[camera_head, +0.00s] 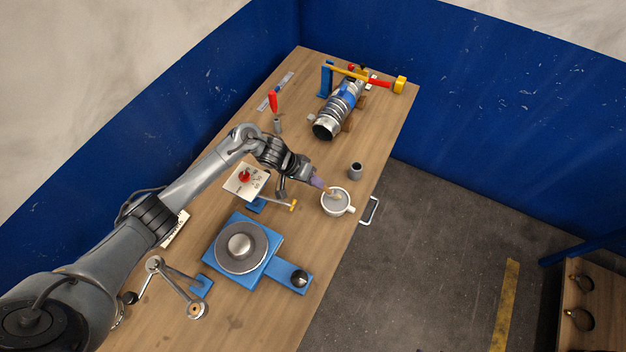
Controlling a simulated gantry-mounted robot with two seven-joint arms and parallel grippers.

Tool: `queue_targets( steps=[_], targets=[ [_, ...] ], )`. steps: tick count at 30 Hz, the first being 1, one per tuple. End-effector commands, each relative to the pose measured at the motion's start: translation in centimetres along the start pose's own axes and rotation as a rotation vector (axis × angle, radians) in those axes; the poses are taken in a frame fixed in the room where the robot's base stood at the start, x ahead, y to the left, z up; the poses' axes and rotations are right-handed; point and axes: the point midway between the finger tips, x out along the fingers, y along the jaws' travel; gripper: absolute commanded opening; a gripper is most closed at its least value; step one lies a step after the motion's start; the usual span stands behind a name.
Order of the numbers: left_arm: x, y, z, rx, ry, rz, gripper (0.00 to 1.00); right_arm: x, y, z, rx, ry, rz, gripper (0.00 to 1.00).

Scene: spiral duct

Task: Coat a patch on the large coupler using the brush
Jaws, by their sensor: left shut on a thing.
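My left gripper (301,171) comes in from the left over the middle of the table and is shut on the brush (319,184). The brush has a purple handle and a pale tip, and it tilts down to the right. Its tip is at the white cup (336,207), which holds grey material; whether it touches that material I cannot tell. The large coupler is probably on the silver ribbed duct (340,108) with a blue band at the far end of the table. The duct lies tilted in a stand, apart from my gripper. My right gripper is not in view.
A blue turntable (272,250) with a round grey plate stands in front. A box with a red button (242,180), a small dark cup (355,170) and a red-handled tool (272,101) are on the wooden table (310,160). Blue walls enclose the back and left.

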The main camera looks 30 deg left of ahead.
Motion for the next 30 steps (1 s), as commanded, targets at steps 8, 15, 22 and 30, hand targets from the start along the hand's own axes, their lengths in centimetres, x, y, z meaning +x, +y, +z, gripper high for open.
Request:
queue_targets(
  steps=[8,15,22,30],
  targets=[
    [0.18,-0.08,0.06,0.000,0.000,0.000,0.00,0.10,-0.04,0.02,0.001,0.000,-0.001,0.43],
    [0.43,-0.22,0.16,0.000,0.000,0.001,0.00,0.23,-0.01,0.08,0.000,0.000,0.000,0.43],
    [0.66,-0.35,0.25,0.000,0.000,0.001,0.00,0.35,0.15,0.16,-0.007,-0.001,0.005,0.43],
    [0.93,-0.51,0.34,0.000,0.000,0.001,0.00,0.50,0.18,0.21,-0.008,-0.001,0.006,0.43]
  ],
)
